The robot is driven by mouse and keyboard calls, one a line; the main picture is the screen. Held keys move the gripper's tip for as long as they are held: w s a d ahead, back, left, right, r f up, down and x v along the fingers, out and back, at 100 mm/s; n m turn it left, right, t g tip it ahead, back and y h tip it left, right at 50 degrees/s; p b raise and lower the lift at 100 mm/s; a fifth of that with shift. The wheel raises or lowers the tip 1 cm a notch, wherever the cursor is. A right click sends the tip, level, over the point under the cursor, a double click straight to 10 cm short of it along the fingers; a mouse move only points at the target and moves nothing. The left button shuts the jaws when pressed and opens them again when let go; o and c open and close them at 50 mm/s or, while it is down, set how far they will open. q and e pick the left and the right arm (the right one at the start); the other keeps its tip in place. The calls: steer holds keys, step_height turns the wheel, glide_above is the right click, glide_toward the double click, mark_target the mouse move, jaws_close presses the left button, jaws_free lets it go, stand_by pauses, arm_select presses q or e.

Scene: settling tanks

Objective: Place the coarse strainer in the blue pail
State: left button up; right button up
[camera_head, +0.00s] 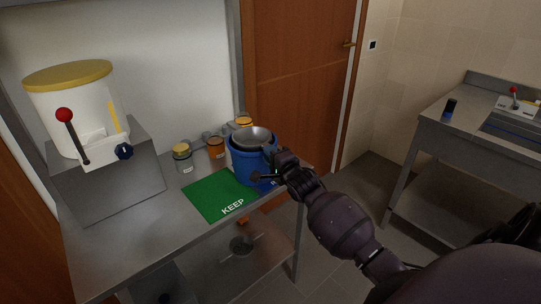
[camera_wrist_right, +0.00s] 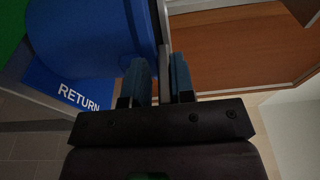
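The coarse strainer (camera_head: 254,135), a grey metal bowl, sits in the mouth of the blue pail (camera_head: 252,171), its rim showing at the top. The pail stands at the right end of the steel bench; its side fills the upper left of the right wrist view (camera_wrist_right: 85,40). My right gripper (camera_head: 276,164) is just right of the pail. In the wrist view its two fingers (camera_wrist_right: 164,80) are apart, the left one close to the pail. A grey strip shows between them; I cannot tell whether it is handle or bench edge. My left gripper is out of view.
A green KEEP mat (camera_head: 208,196) lies left of the pail; a blue RETURN mat (camera_wrist_right: 60,85) lies under it. Several jars (camera_head: 183,158) stand behind. A yellow-lidded tank (camera_head: 75,105) is at left. A second bench (camera_head: 450,135) stands at right.

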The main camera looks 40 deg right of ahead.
steer(key=shift+o, duration=1.4)
steer(key=s+a, duration=0.1)
steer(key=s, duration=1.1)
steer(key=s+a+f+n+g, duration=0.3)
steer(key=s+a+f+n, duration=0.4)
steer(key=s+f+n, duration=0.2)
steer(key=s+a+f+n+g+y, duration=0.1)
steer(key=s+a+f+n+g, duration=0.2)
steer(key=s+a+f+n, duration=0.4)
step_height(320, 180, down, 4)
steer(key=s+n, duration=0.2)
steer(key=n, duration=0.2)
steer(key=shift+s+r, duration=0.2)
steer(key=shift+s, duration=0.15)
